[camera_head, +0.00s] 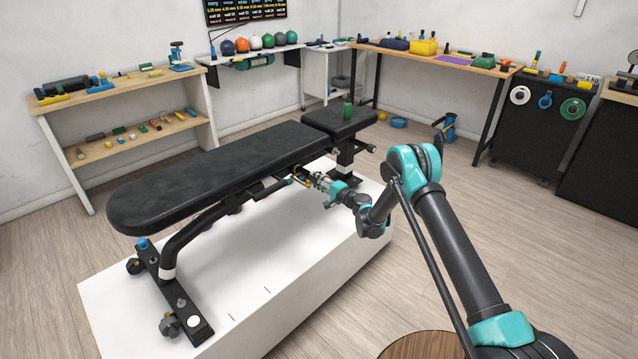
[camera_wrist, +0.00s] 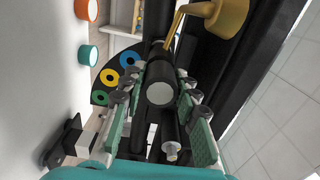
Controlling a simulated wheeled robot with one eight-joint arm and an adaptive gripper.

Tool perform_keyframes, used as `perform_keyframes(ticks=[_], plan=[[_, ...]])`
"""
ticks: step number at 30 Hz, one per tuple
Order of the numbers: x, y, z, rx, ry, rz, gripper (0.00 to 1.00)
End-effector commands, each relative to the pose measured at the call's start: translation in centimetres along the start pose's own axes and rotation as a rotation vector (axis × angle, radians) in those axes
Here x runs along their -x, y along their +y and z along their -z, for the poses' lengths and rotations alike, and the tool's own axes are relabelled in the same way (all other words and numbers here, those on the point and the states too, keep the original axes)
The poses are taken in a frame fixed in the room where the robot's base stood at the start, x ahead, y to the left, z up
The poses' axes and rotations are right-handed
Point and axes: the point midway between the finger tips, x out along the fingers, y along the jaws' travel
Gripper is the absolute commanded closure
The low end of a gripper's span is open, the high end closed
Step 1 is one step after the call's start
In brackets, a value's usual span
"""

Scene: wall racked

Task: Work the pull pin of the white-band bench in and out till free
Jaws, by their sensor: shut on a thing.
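My gripper (camera_head: 316,180) reaches in from the right to the frame under the bench's far half. In the wrist view my gripper (camera_wrist: 160,88) has its green-padded fingers on both sides of a black cylindrical knob with a pale end face (camera_wrist: 161,94), which looks like the pull pin. The gripper is shut on this knob. The pin's shaft and hole are hidden behind the knob. A thinner rod with a pale tip (camera_wrist: 171,149) lies below it.
A gold-coloured part (camera_wrist: 224,14) is close above the fingers in the wrist view. The white platform (camera_head: 255,270) is bare at the front. Shelves and a worktable (camera_head: 430,58) line the walls.

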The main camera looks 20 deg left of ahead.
Motion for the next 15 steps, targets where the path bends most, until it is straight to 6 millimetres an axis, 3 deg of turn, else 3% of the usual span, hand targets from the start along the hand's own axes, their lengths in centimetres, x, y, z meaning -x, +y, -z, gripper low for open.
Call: perform_keyframes(ticks=[15], plan=[[1.2, 0.1, 0.1, 0.001, 0.001, -0.001, 0.97]])
